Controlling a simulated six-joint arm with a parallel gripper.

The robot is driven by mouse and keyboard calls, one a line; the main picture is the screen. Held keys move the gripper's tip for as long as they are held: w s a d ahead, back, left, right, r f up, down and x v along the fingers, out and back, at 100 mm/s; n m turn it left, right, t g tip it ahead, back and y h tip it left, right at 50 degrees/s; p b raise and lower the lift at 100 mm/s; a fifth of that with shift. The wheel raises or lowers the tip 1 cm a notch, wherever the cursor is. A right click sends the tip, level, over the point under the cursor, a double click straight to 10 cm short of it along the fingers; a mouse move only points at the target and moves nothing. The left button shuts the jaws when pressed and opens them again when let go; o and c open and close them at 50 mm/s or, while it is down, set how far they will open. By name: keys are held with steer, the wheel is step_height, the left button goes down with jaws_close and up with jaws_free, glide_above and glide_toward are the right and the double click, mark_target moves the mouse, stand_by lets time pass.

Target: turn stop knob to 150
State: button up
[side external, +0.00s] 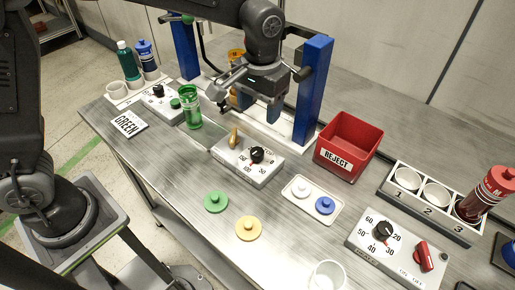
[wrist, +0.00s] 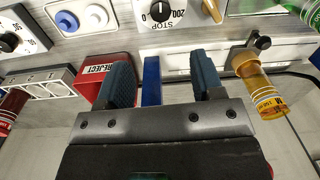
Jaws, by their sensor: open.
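The stop knob (side external: 257,155) is a round black dial on a grey box (side external: 240,170) in the middle of the bench. In the wrist view, the black knob (wrist: 161,10) is cut by the top edge, with "STOP", "0" and "200" printed around it. I cannot read its exact setting. A tan lever (side external: 234,138) stands on the same box, beside the knob. My gripper (side external: 259,108) is open and empty, above and behind the box, near the blue frame. Its two fingers (wrist: 160,70) are apart in the wrist view, clear of the knob.
Blue posts (side external: 312,90) stand close to my gripper. An amber bottle (wrist: 258,85) is beside it. A red REJECT bin (side external: 347,145) is right of the box, and a green bottle (side external: 190,108) is left. Green (side external: 216,202) and yellow (side external: 248,228) discs lie in front.

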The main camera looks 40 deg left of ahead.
mark_target(257, 151)
steer(key=f, duration=1.3)
steer(key=shift+a+f, duration=0.25)
steer(key=c, duration=0.9)
steer(key=m, duration=0.5)
steer(key=shift+m, duration=0.3)
steer(key=m, duration=0.5)
